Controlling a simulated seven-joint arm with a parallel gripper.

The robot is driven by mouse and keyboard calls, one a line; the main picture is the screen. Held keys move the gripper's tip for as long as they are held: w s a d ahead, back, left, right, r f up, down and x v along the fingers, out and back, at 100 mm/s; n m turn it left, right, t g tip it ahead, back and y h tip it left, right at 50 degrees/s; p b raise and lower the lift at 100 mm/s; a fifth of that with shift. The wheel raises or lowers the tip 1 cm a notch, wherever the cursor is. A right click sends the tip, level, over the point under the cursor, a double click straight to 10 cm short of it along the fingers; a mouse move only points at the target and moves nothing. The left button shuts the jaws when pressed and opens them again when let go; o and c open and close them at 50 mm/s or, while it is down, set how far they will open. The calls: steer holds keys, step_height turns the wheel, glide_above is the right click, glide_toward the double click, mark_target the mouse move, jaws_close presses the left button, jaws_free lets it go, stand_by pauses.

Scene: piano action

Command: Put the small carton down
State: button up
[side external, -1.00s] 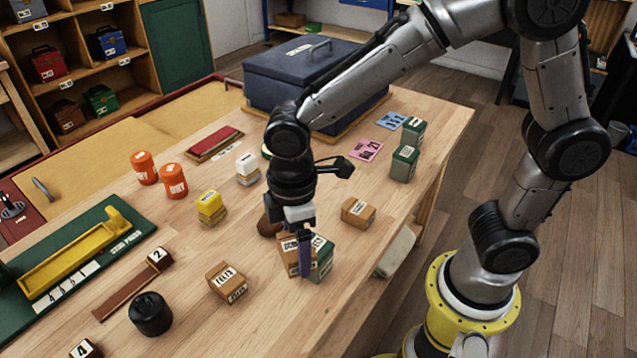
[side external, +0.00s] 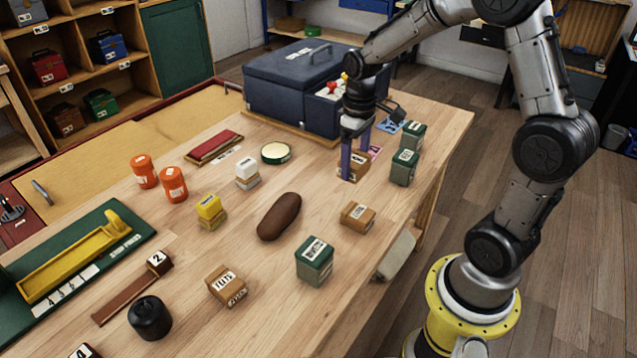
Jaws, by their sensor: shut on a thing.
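A small brown carton (side external: 354,169) with a white label is between the purple fingers of my gripper (side external: 356,158), which is shut on it. One finger covers part of its left side. The carton is over or beside a pink card (side external: 375,153), which is partly hidden behind the gripper. I cannot tell whether the carton's base touches the table. Another brown carton (side external: 357,216) stands nearer the front, and one more (side external: 227,286) stands at the front left.
Green boxes stand just right of my gripper (side external: 403,168) and (side external: 413,134), and another (side external: 314,261) nearer the front. A dark blue chest (side external: 290,100) is behind. A brown oblong object (side external: 279,216) lies mid-table. Bare wood lies between it and my gripper.

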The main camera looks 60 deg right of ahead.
steer(key=w+d+f, duration=0.3)
steer(key=w+f, duration=0.1)
steer(key=w, duration=0.4)
glide_above(319, 185)
step_height(319, 185, down, 5)
steer(key=shift+s+a+f, duration=0.15)
steer(key=shift+w+f, duration=0.2)
steer(key=shift+f, duration=1.55)
steer(key=shift+f, duration=0.15)
